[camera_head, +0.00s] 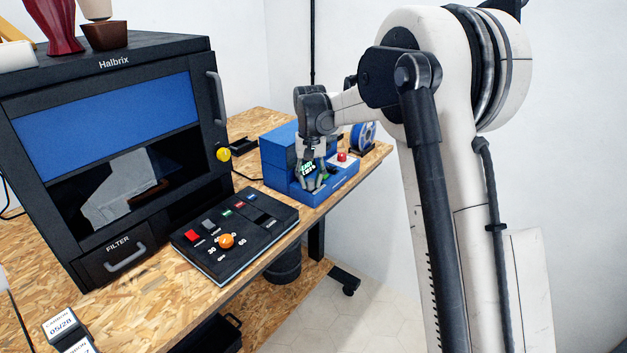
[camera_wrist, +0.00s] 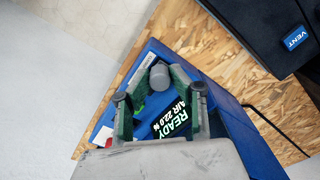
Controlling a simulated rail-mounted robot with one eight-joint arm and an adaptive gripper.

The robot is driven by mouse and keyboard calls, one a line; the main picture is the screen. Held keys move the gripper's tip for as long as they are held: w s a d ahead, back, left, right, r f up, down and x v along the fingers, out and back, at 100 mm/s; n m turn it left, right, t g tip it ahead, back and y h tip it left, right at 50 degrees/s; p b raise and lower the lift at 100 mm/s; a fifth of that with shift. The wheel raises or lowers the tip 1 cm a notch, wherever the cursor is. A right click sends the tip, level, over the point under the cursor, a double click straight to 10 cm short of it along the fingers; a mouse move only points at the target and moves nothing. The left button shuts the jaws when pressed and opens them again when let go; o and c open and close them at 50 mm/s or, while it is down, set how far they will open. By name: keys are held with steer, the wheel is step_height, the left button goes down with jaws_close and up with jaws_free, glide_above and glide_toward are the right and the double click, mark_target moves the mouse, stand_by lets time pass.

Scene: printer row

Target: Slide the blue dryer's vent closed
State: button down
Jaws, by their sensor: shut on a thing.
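The blue dryer (camera_head: 279,157) sits toward the far right end of the wooden bench, and its blue body also shows in the wrist view (camera_wrist: 240,140). My gripper (camera_head: 318,184) is down at the dryer's front in the head view. In the wrist view my gripper (camera_wrist: 161,72) has its green-padded fingers shut on a round grey knob (camera_wrist: 160,78) on the dryer. A lit display (camera_wrist: 175,120) reading READY and AIR lies between the fingers, partly covered. The vent opening itself is not clearly visible.
A red button (camera_head: 342,157) and a blue spool (camera_head: 363,136) are right of my gripper. A black control panel (camera_head: 205,258) and a large Halbrix machine (camera_head: 190,55) stand left.

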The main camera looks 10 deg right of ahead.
mark_target(309, 181)
steer(key=shift+s+a, duration=0.1)
steer(key=c, duration=1.5)
jaws_free()
steer(key=shift+s+a, duration=0.1)
steer(key=shift+a, duration=0.05)
steer(key=shift+c, duration=0.2)
step_height(309, 181, up, 12)
